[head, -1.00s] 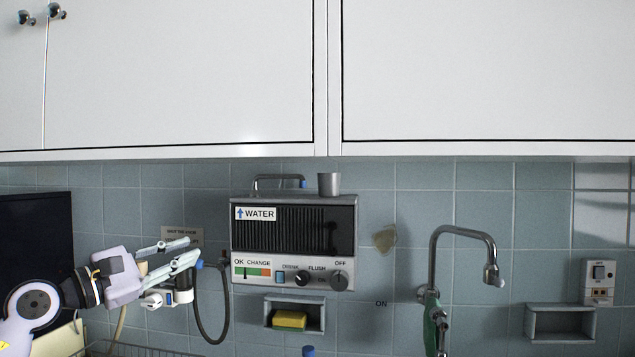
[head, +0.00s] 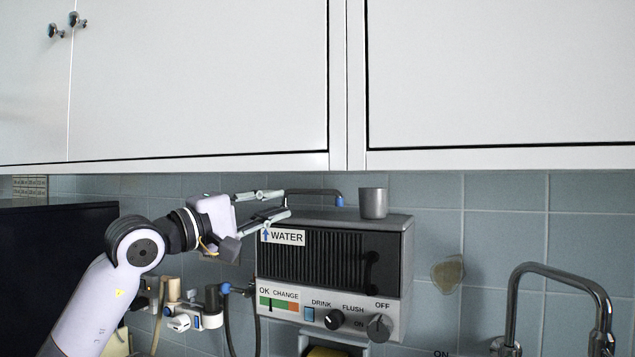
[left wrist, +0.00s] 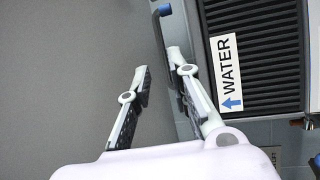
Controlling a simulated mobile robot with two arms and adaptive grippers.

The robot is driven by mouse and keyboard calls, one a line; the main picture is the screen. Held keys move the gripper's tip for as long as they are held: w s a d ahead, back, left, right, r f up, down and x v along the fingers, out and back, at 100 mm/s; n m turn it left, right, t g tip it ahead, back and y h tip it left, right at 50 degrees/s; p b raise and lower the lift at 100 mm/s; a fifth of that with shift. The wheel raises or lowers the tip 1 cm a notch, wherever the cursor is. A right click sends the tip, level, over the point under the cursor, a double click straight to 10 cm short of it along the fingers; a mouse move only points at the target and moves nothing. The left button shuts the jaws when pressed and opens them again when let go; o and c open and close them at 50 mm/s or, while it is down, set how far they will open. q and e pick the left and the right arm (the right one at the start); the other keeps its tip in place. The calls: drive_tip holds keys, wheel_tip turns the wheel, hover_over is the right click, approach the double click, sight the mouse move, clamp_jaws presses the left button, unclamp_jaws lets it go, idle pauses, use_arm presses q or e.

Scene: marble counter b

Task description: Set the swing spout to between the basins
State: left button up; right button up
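A thin metal spout (head: 312,191) with a blue tip stands over the top of the water unit (head: 333,262). It also shows in the left wrist view (left wrist: 158,32), just beyond the fingertips, closer to the right-hand finger. My left gripper (head: 287,204) is open and empty at the left end of this spout; its fingers (left wrist: 157,62) are spread apart, and I cannot tell whether one touches it. A larger curved tap (head: 560,272) stands at the lower right, away from the gripper. The basins are out of view. My right gripper is not in view.
A grey cup (head: 373,203) stands on the water unit, right of the blue tip. White cupboards (head: 200,85) hang low above. A black panel (head: 50,260) is at left. Hoses and wall fittings (head: 185,310) are below the left gripper.

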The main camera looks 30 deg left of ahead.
sight(315, 193)
use_arm(q)
drive_tip(key=p+x, duration=0.3)
drive_tip(key=x, duration=0.7)
drive_tip(key=shift+w+r, duration=0.1)
drive_tip(key=shift+r, duration=0.05)
drive_tip(key=shift+w+d+p, duration=0.25)
drive_tip(key=shift+w+p, duration=0.15)
drive_tip(key=shift+w, duration=0.15)
drive_tip(key=shift+c, duration=0.4)
clamp_jaws()
